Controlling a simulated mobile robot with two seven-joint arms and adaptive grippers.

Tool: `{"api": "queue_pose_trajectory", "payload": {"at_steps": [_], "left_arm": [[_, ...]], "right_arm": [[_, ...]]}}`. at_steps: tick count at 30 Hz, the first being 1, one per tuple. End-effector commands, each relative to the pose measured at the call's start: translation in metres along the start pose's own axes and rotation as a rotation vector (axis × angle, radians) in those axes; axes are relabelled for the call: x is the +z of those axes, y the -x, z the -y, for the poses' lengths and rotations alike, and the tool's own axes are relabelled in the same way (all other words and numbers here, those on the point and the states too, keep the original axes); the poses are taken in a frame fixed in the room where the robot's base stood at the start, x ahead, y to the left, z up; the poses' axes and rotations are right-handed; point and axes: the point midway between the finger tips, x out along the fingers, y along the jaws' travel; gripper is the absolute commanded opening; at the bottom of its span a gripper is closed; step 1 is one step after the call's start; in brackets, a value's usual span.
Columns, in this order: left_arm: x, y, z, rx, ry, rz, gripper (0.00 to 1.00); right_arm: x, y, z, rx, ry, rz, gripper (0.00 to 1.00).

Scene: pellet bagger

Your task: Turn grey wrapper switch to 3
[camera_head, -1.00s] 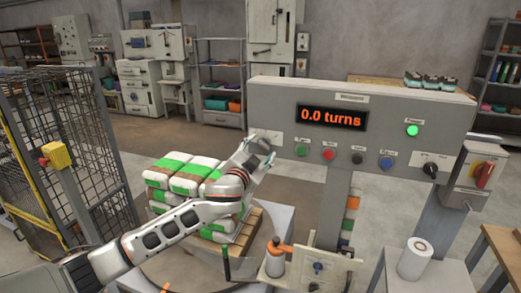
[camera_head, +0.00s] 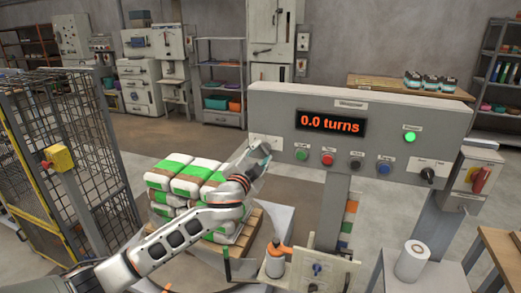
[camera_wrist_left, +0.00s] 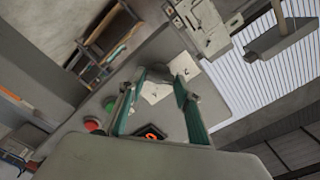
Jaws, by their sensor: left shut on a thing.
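The grey control panel (camera_head: 385,115) carries a display (camera_head: 331,122) reading 0.0 turns. My left gripper (camera_head: 265,150) is at the panel's left end, in front of a pale label plate. In the left wrist view, my left gripper (camera_wrist_left: 160,82) is shut on a small grey switch knob (camera_wrist_left: 159,74) between its green-sided fingertips. White label plates (camera_wrist_left: 154,94) lie behind it. The knob's pointer and the numbers cannot be read. My right gripper is not in view.
Green, red, black and blue buttons (camera_head: 327,159) run along the panel below the display, right of my gripper. A black rotary knob (camera_head: 428,174) sits at the panel's right end. A green lamp (camera_head: 410,137) is lit.

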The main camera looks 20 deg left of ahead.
Motion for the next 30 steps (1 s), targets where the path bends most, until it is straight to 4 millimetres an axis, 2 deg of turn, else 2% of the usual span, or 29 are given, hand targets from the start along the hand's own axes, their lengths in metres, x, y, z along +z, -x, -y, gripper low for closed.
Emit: {"api": "queue_pose_trajectory", "payload": {"at_steps": [1,3,9,12,21,30], "left_arm": [[-0.002,0.0,0.002,0.003,-0.037,0.002,0.12],[-0.002,0.0,0.002,0.002,-0.101,0.001,0.12],[-0.001,0.0,0.001,0.001,-0.282,0.0,0.12],[-0.001,0.0,0.001,0.0,-0.368,-0.001,0.12],[-0.001,0.0,0.0,-0.001,-0.564,-0.001,0.12],[-0.001,0.0,0.0,0.0,-0.655,-0.002,0.12]], "right_arm": [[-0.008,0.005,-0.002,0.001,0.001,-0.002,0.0],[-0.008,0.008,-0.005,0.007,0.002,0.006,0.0],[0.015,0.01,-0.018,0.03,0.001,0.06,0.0],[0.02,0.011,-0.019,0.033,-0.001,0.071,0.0],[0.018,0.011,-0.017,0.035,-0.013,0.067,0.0],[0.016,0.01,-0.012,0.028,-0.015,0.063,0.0]]}}
